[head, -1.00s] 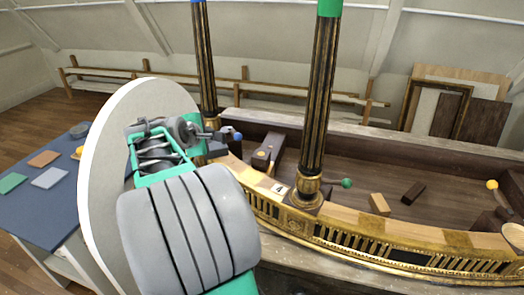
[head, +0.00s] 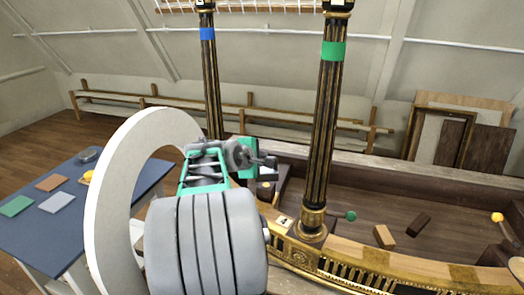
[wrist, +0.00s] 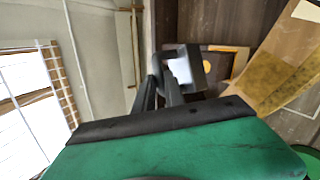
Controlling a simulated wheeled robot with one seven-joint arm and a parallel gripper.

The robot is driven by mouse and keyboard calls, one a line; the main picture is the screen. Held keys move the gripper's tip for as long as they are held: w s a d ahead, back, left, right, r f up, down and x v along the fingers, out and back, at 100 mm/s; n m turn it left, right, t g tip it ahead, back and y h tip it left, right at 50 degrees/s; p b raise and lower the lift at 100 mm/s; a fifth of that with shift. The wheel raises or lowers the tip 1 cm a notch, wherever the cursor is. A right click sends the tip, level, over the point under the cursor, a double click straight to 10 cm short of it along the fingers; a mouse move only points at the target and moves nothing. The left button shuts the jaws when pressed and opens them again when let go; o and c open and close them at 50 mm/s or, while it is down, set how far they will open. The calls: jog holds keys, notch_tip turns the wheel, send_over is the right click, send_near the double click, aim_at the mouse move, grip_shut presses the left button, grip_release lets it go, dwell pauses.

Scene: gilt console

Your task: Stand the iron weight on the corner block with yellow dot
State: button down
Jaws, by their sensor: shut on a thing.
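My gripper (head: 266,161) is at the left end of the gilt console, in front of and just above the corner block. In the wrist view its dark fingers (wrist: 163,82) are shut on the iron weight (wrist: 184,66), a small dark block with a pale grey face. In the head view the weight is small and dark at the fingertips and hard to separate from them. The corner block (wrist: 222,62) is brown with a yellow dot (wrist: 207,67), close beside the weight in the wrist view. In the head view the gripper hides much of this block. I cannot tell whether weight and block touch.
A black-and-gold column with a green band (head: 320,130) stands right of my gripper; one with a blue band (head: 211,85) stands behind it. A green knob (head: 350,215) and loose blocks (head: 384,236) are inside the console. A blue table (head: 60,228) is at left.

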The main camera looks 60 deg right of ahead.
aim_at(262, 173)
jog(key=shift+d+f, duration=0.1)
jog(key=shift+f, duration=1.15)
jog(key=shift+f, duration=0.1)
jog(key=c, duration=1.8)
grip_release()
jog(key=shift+f, duration=0.2)
jog(key=o, duration=0.4)
